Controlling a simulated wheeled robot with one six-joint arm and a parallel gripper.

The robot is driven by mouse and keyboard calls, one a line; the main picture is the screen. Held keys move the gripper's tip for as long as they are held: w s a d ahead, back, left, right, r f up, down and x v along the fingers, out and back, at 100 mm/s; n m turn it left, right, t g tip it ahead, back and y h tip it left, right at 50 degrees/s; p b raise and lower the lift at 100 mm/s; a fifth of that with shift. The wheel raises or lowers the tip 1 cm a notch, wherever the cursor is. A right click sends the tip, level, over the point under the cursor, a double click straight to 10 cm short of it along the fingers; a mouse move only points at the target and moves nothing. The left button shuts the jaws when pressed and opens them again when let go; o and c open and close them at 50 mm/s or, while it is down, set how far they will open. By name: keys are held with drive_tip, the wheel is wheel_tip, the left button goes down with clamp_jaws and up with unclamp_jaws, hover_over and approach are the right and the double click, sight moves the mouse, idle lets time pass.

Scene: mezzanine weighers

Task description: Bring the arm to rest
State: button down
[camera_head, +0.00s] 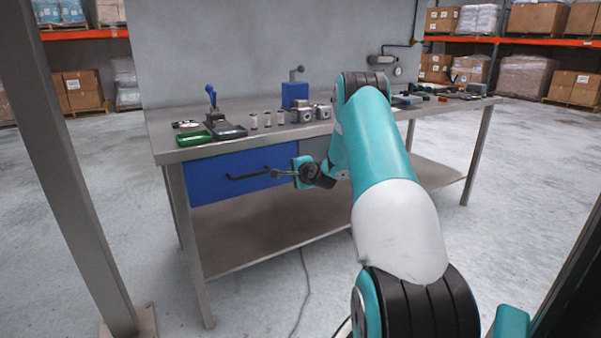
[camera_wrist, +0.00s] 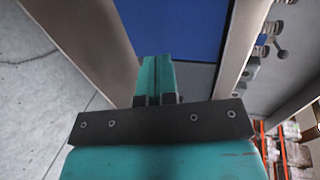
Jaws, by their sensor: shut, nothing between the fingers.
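My arm (camera_head: 375,160) reaches forward from the lower right of the head view, bent at its elbow in front of the workbench (camera_head: 240,151). My gripper (camera_head: 276,173) is at the front of the bench, below the top's edge. It points left in front of the blue drawer (camera_head: 222,174), near the dark handle (camera_head: 248,174). Whether it touches the drawer front cannot be told. In the wrist view my gripper's fingers (camera_wrist: 155,75) are together with nothing between them, and the blue drawer front (camera_wrist: 175,25) shows beyond them.
On the bench stand a blue press (camera_head: 295,94), a dark device with a blue lever (camera_head: 226,130), a green item (camera_head: 194,138) and several small metal parts. A steel post (camera_head: 65,160) rises at the left. The floor left of the bench is clear.

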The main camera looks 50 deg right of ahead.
drive_tip(key=w+a+r+n+g+y, duration=0.1)
drive_tip(key=a+r+n+y, duration=0.35)
drive_tip(key=a, duration=0.85)
drive_tip(key=w+a+r+n+y, duration=0.1)
drive_tip(key=a+r+n+y, duration=0.3)
drive_tip(key=a, duration=0.8)
drive_tip(key=s+a+r+n+g+y, duration=0.1)
drive_tip(key=s+a+r+n+g, duration=0.15)
drive_tip(key=s+a+n, duration=0.65)
drive_tip(key=s+a+r+n+g+y, duration=0.2)
drive_tip(key=s+a+g, duration=0.15)
drive_tip(key=a, duration=1.05)
drive_tip(key=s+a+r+n+g+h, duration=0.1)
drive_tip(key=s+a+n+g, duration=0.3)
drive_tip(key=s, duration=0.6)
drive_tip(key=s+a+r+n+g+h, duration=0.15)
drive_tip(key=s+a+n, duration=0.4)
drive_tip(key=s, duration=0.55)
wheel_tip(320, 180, up, 18)
drive_tip(key=s+p, duration=0.1)
drive_tip(key=p, duration=1.8)
drive_tip(key=shift+d+r+n+g+y+p, duration=0.25)
drive_tip(key=shift+d+n+g+y+p, duration=0.05)
drive_tip(key=shift+d+g+y+p, duration=0.1)
